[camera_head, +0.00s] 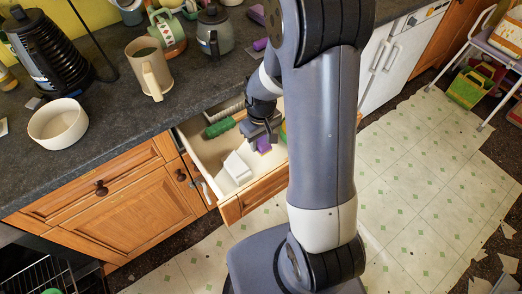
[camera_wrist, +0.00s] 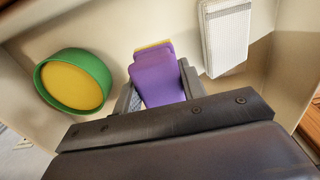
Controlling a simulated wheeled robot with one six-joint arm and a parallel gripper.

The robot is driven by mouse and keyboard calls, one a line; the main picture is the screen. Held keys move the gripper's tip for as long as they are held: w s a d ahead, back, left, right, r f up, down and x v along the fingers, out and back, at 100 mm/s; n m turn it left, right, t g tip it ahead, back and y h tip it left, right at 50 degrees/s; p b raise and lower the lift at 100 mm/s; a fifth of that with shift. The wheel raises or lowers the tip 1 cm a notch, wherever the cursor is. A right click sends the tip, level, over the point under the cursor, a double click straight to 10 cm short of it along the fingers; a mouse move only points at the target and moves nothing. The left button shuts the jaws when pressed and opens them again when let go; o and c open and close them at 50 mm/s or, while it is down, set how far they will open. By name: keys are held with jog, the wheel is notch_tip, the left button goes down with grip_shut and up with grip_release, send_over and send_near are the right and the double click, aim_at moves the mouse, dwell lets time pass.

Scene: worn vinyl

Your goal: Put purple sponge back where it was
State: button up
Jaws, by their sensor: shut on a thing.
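The purple sponge (camera_head: 264,145) is inside the open drawer (camera_head: 208,158), below my gripper (camera_head: 258,132). In the wrist view the purple sponge (camera_wrist: 158,82), with a yellow strip at its far edge, sits between the two fingers of my gripper (camera_wrist: 160,92). The gripper is shut on it. The fingers partly cover its sides. I cannot tell whether the sponge touches the drawer floor.
A white ribbed item (camera_wrist: 226,35) lies near the sponge. The counter above holds a beige mug (camera_head: 150,70) and white bowl (camera_head: 58,124).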

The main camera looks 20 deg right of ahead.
jog(key=shift+f, duration=2.6)
jog(key=shift+f, duration=0.1)
jog(key=o, duration=1.2)
notch_tip(320, 180, up, 12)
jog(key=shift+r, duration=0.15)
